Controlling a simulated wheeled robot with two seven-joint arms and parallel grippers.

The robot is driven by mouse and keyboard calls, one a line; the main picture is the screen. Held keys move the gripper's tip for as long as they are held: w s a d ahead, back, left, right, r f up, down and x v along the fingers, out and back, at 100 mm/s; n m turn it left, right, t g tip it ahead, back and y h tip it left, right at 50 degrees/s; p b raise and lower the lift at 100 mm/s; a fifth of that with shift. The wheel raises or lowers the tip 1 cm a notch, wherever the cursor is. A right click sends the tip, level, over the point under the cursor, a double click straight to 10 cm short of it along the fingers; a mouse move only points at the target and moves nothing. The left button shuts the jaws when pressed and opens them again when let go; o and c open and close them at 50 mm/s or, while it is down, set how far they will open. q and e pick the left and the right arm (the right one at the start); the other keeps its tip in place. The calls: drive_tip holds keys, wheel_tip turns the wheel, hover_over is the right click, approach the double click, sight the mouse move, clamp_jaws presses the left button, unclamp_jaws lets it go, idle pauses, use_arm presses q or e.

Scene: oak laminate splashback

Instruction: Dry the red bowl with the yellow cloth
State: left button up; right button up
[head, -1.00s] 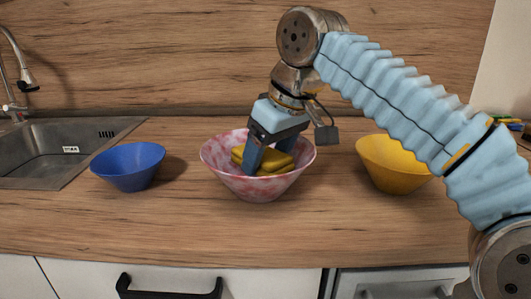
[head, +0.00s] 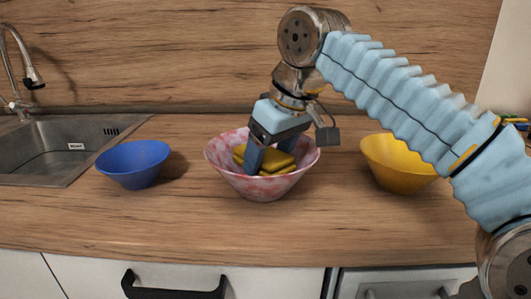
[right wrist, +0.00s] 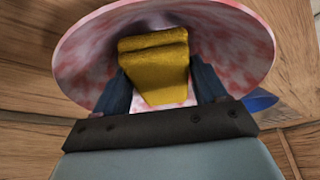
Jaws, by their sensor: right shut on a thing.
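The red bowl (head: 264,185), mottled red and white, stands upright on the wooden counter in the middle of the head view. The folded yellow cloth (head: 281,161) is inside it. My right gripper (head: 268,160) reaches down into the bowl and is shut on the cloth. In the right wrist view the cloth (right wrist: 158,65) sits between the two dark fingers, with the bowl (right wrist: 245,50) around it. Whether the cloth touches the bowl's bottom is hidden. My left gripper is not in view.
A blue bowl (head: 133,166) stands to the left, beside the sink (head: 55,150) with its tap (head: 22,85). A yellow bowl (head: 397,172) stands to the right, partly behind my right arm. The counter (head: 215,225) in front is clear.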

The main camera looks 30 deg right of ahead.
drive_tip(key=shift+d, duration=0.35)
drive_tip(key=shift+s+a+f, duration=0.1)
drive_tip(key=shift+s+a, duration=0.05)
drive_tip(key=shift+a, duration=0.85)
drive_tip(key=shift+d, duration=0.15)
drive_tip(key=shift+w+d+r+p, duration=0.1)
drive_tip(key=shift+d+p, duration=0.1)
drive_tip(key=shift+d, duration=0.25)
drive_tip(key=shift+w+d+r+p, duration=0.1)
drive_tip(key=shift+d+p, duration=0.05)
drive_tip(key=shift+d, duration=0.25)
